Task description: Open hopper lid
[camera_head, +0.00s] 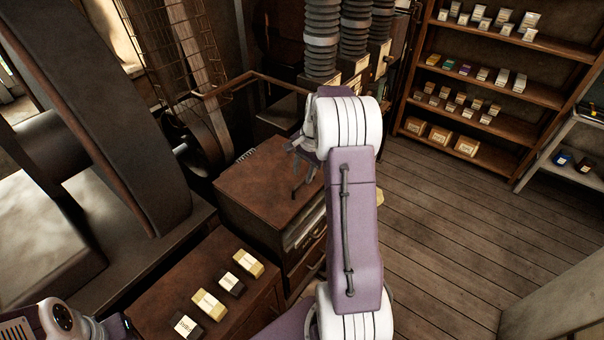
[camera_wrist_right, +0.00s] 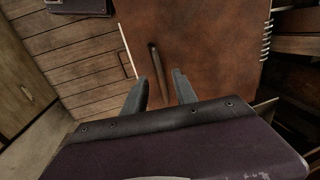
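No part is marked plainly as the hopper lid. The closest fit is the flat brown top (camera_head: 250,182) of a low wooden cabinet, lying level, with a coiled edge at its back left. In the right wrist view a brown flat panel (camera_wrist_right: 215,45) with a coiled edge fills the upper right. A thin dark rod (camera_wrist_right: 157,70) lies on it, partly between my fingers in the picture. My right gripper (camera_head: 301,190), also in the wrist view (camera_wrist_right: 160,82), is open and empty above the panel; contact cannot be told. Only part of my left arm shows, lower left.
Several small labelled boxes (camera_head: 209,305) stand on a front cabinet. Ribbed columns (camera_head: 321,40) rise behind the brown top, and a large dark wheel (camera_head: 95,90) stands at left. Shelves (camera_head: 490,75) stand at back right. The plank floor (camera_head: 450,210) at right is clear.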

